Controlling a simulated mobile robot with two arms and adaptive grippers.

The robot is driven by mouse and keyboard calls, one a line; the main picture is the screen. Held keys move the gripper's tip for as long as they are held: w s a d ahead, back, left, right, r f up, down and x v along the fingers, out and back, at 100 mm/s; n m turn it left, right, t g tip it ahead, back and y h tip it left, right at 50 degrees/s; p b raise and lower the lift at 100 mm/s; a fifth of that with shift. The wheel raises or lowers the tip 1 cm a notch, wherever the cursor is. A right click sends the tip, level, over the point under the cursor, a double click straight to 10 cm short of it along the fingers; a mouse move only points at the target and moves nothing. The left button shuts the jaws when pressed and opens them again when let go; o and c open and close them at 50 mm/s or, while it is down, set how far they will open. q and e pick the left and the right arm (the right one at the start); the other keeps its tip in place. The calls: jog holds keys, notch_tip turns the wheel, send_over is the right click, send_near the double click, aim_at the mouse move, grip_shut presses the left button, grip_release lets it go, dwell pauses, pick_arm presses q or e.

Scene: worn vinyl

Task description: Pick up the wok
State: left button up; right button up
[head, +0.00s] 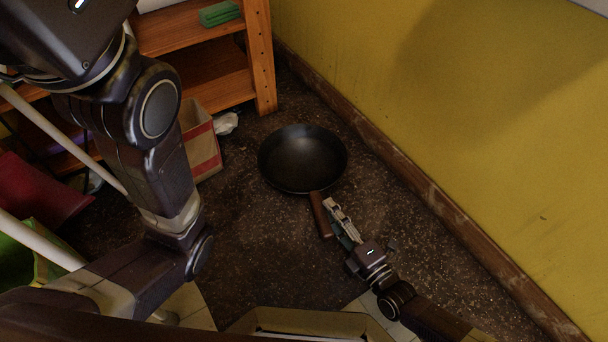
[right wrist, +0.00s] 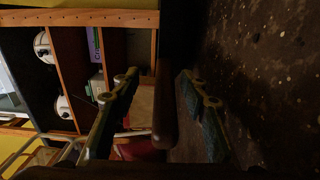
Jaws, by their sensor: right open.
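The black wok (head: 302,155) rests on the dark speckled floor, with its brown handle (head: 320,214) pointing toward me. My right gripper (head: 329,208) is low, beside the right side of the handle in the head view. In the right wrist view, the right gripper (right wrist: 158,78) is open, and the brown handle (right wrist: 164,110) shows in the gap between its two fingers. I cannot tell whether either finger touches it. The wok's pan is not clear in that view. My left arm rises at the left of the head view; its fingers are out of frame.
A wooden shelf (head: 262,65) with a green item (head: 219,13) stands at the back left. A yellow wall (head: 470,110) with a brown baseboard (head: 430,190) bounds the right.

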aim_at(321, 199)
jog(key=w+a+b, duration=0.1)
jog(key=b, duration=0.1)
jog(key=w+a+f+b, duration=0.1)
jog(key=w+b, duration=0.1)
jog(key=shift+w+a, duration=0.2)
jog(key=shift+w, duration=0.05)
jog(key=shift+w+a, duration=0.2)
jog(key=shift+w+r, duration=0.1)
jog(key=shift+r, duration=0.05)
jog(key=shift+c, duration=0.6)
grip_shut()
jog(key=shift+w+a+r, duration=0.1)
jog(key=shift+r, duration=0.2)
